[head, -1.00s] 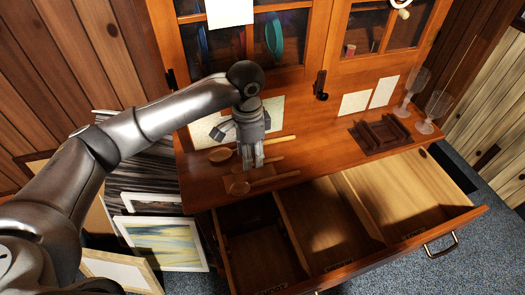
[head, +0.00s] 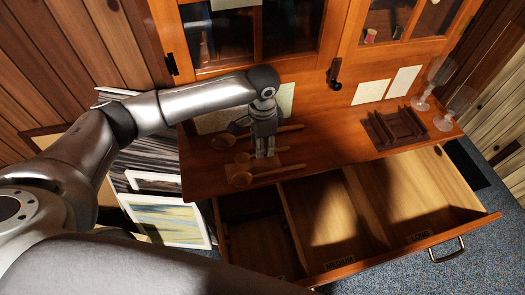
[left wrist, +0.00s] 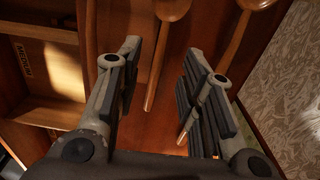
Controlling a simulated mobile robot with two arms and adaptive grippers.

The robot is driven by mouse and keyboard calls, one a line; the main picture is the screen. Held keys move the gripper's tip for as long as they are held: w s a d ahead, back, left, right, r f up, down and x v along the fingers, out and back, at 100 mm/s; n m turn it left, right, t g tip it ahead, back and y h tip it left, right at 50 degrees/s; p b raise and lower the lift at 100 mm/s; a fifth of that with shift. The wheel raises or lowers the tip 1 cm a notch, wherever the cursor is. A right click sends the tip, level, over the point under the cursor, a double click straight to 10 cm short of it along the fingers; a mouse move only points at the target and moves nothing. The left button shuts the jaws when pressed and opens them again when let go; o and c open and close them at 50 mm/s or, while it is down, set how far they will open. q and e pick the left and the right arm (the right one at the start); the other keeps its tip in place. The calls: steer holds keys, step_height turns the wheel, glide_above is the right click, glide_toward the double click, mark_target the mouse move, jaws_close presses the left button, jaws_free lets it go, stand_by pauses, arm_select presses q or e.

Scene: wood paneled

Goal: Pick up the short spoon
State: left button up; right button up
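Three wooden spoons lie side by side on the cabinet ledge in the head view: a rear spoon (head: 223,142), a middle spoon (head: 243,156) and a front spoon (head: 242,180). The middle one looks shortest, though my gripper hides part of its handle. My left gripper (head: 264,154) points down over the spoons. In the left wrist view its fingers (left wrist: 160,85) are apart, with the short spoon's handle (left wrist: 160,65) seen between them, not gripped. The rear spoon (left wrist: 232,45) passes partly behind the right finger there. My right gripper is not in view.
An open drawer (head: 335,262) with compartments juts out below the ledge. A dark wooden rack (head: 396,128) and clear glasses (head: 458,103) stand at the right of the ledge. Framed pictures (head: 165,222) lean at the left. Cabinet doors rise behind.

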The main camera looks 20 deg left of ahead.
arm_select(q)
steer(key=f, duration=0.2)
steer(key=shift+s+f, duration=0.2)
steer(key=shift+f, duration=0.1)
steer(key=shift+w, duration=0.1)
steer(key=shift+c, duration=0.5)
jaws_close()
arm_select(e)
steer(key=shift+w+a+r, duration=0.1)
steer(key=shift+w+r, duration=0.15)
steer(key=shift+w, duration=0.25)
